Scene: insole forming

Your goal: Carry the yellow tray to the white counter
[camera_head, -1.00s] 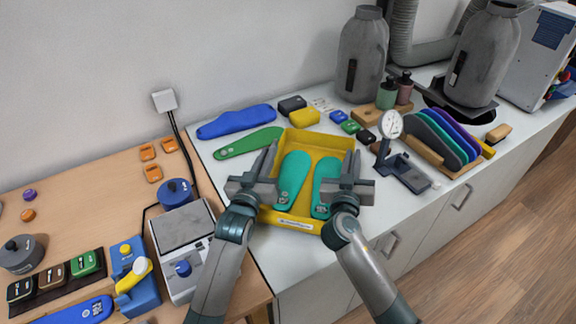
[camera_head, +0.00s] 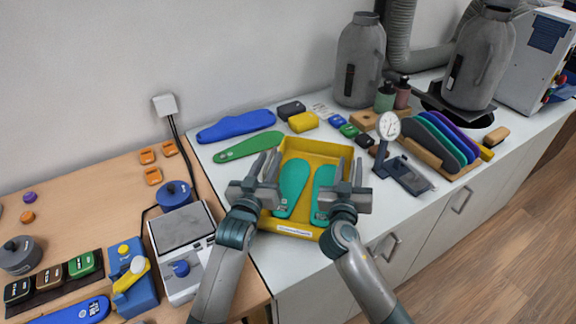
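The yellow tray (camera_head: 318,146) is over the near part of the white counter (camera_head: 230,176), close to its front left edge, and looks to rest on it. Two teal insoles, one to the left (camera_head: 292,187) and one to the right (camera_head: 322,186), lie in it. My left gripper (camera_head: 268,165) is at the tray's left wall, with fingers spread on either side of it. My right gripper (camera_head: 349,171) is at the right wall, its fingers also apart. The grippers hide parts of both side walls.
A dial gauge stand (camera_head: 388,126) and a wooden rack of insoles (camera_head: 440,160) stand right of the tray. Blue (camera_head: 236,126) and green (camera_head: 248,146) insoles lie behind left. A scale (camera_head: 183,230) stands on the wooden table (camera_head: 90,205) at left.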

